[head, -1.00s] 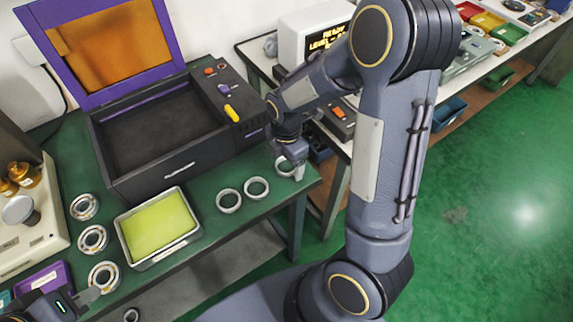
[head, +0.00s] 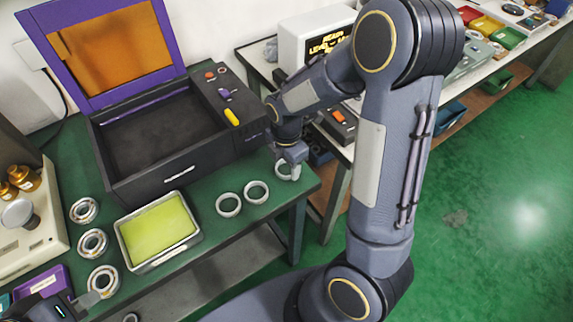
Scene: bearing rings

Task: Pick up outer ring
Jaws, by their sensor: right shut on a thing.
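Three plain grey rings are in a row at the front right of the green table. Two lie flat and free, one left (head: 228,205) and one in the middle (head: 256,192). The third ring (head: 282,170) is at the right end, partly hidden by my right gripper (head: 291,172), which is shut on it. The ring looks at or very near the table top; I cannot tell if it is lifted. My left gripper (head: 92,300) shows at the lower left, just beside the nearest bearing; I cannot tell whether it is open.
Several complete bearings (head: 93,242) stand in a column at the left. A tray with a yellow-green pad (head: 133,265) is between them and the rings. A black box with an open purple-framed lid (head: 180,185) fills the back. A purple tray (head: 48,285) is lower left.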

